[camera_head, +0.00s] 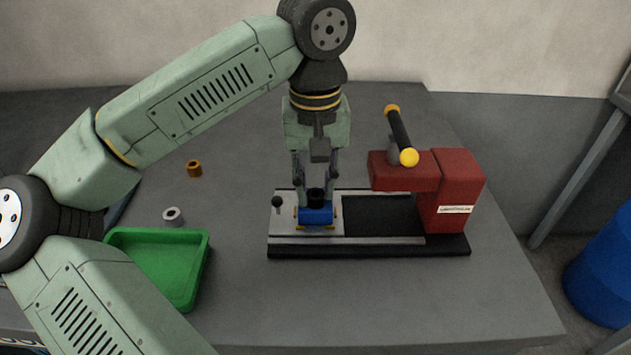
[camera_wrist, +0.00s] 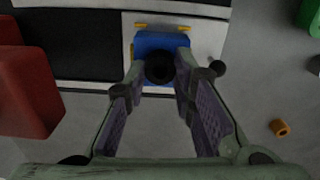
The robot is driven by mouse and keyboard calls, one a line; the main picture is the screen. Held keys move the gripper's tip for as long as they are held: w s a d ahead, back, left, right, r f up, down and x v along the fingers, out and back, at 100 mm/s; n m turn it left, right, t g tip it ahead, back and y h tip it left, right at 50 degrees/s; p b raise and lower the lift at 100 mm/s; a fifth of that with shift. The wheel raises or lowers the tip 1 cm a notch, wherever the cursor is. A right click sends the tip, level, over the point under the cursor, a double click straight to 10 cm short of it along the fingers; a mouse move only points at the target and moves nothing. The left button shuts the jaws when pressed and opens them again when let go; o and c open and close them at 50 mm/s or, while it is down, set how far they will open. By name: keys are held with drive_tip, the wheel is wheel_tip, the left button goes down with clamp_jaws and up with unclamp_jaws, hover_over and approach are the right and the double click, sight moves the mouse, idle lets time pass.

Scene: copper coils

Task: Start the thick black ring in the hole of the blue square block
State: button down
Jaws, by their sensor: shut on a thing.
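The thick black ring (camera_head: 317,194) is held between the fingertips of my gripper (camera_head: 316,190), which points straight down. In the wrist view the ring (camera_wrist: 159,69) sits between the two fingertips (camera_wrist: 159,85). The blue square block (camera_head: 316,215) is on the light metal plate of the press, between yellow clamps. In the wrist view the block (camera_wrist: 160,43) is partly covered by the ring, and its hole is hidden. The ring is over the block; I cannot tell whether its lower end is inside the hole.
The red press (camera_head: 455,190) with a black lever and yellow knobs stands right of the block. A green tray (camera_head: 205,262) is at the left. A copper-coloured ring (camera_head: 194,168) and a grey-white ring (camera_head: 172,216) lie on the grey table. The front table area is clear.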

drive_tip(key=c, duration=1.3)
unclamp_jaws()
drive_tip(key=shift+o, duration=0.5)
drive_tip(key=o, duration=0.4)
drive_tip(key=shift+r, duration=0.1)
drive_tip(key=shift+r+p, duration=2.45)
drive_tip(key=shift+r, duration=1)
drive_tip(key=shift+f, duration=0.1)
